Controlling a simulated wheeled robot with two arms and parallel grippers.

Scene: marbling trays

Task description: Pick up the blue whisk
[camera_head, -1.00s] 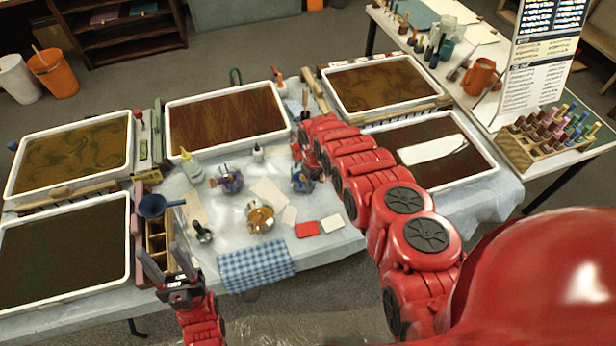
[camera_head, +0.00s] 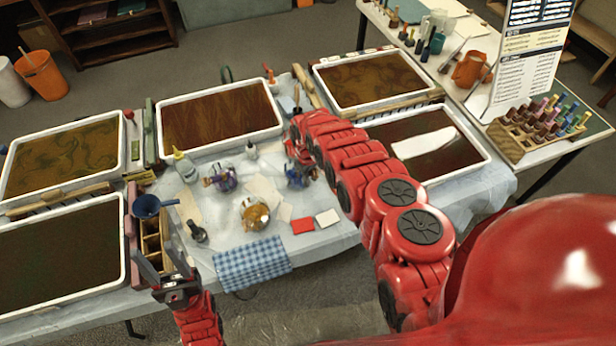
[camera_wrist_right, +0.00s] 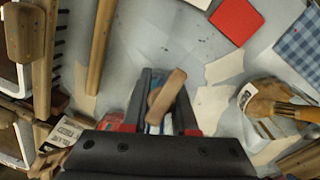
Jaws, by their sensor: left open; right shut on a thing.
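My right gripper (camera_wrist_right: 163,85) is shut on a short wooden handle (camera_wrist_right: 166,92) in the right wrist view. A little blue and white shows below the handle between the fingers, so it appears to be the blue whisk; most of it is hidden. In the head view, the blue jar area (camera_head: 300,178) lies just under my right gripper, whose fingers are mostly hidden by my arm. I cannot tell whether the whisk is clear of the jar. My left gripper (camera_head: 160,255) is open and empty at the front left, by the wooden caddy (camera_head: 152,240).
A jar with purple bristles (camera_head: 221,180) and a jar with an orange brush (camera_head: 254,214) stand nearby. Large trays, such as this one (camera_head: 222,150), ring the table.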

